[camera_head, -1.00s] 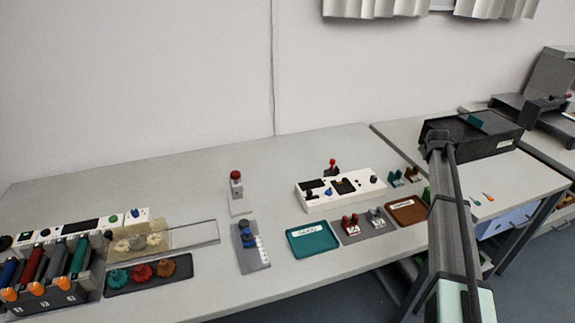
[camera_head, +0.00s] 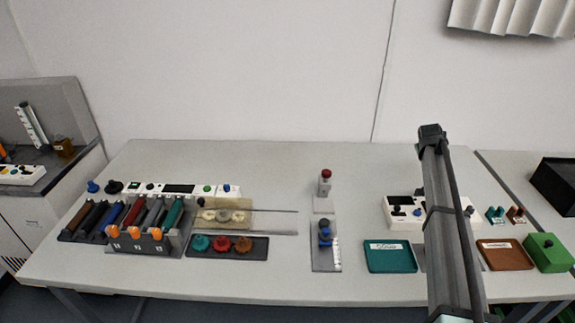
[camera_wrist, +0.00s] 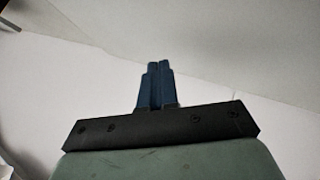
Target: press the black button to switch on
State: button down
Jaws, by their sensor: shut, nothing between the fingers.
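A white control panel (camera_head: 193,188) at the left back of the table bears a dark display, a small dark button (camera_head: 150,186), a green button and a blue button. A second white panel (camera_head: 389,214) at the right has a black button (camera_head: 394,200) and a blue one; my arm hides its middle. I cannot tell which black button is the task's. In the wrist view my gripper (camera_wrist: 157,66) has its dark blue fingers shut together and empty, with only pale, blurred surfaces beyond. I cannot make out the fingers in the head view.
A rack of coloured rollers (camera_head: 142,236) with orange ends stands at left. Coloured gears (camera_head: 222,244) lie on a dark tray. A red-topped post (camera_head: 325,186) stands mid-table, with a teal tray (camera_head: 390,258), a brown tray (camera_head: 505,256) and a green box (camera_head: 548,252) to the right.

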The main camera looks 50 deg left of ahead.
jog(key=s+a+r+n+y, duration=0.1)
jog(key=s+a+r, duration=0.1)
jog(key=s+a, duration=1.7)
jog(key=s+a+r+n, duration=0.2)
jog(key=s+a, duration=1.4)
jog(key=a, duration=0.6)
notch_tip(320, 180, up, 6)
jog(key=f+n+y, duration=0.1)
jog(key=n+y, duration=0.1)
send_over(147, 188)
jog(key=shift+r, duration=0.25)
jog(key=shift+f, duration=0.2)
jog(key=shift+w+f, duration=0.1)
jog(key=shift+f, duration=4.15)
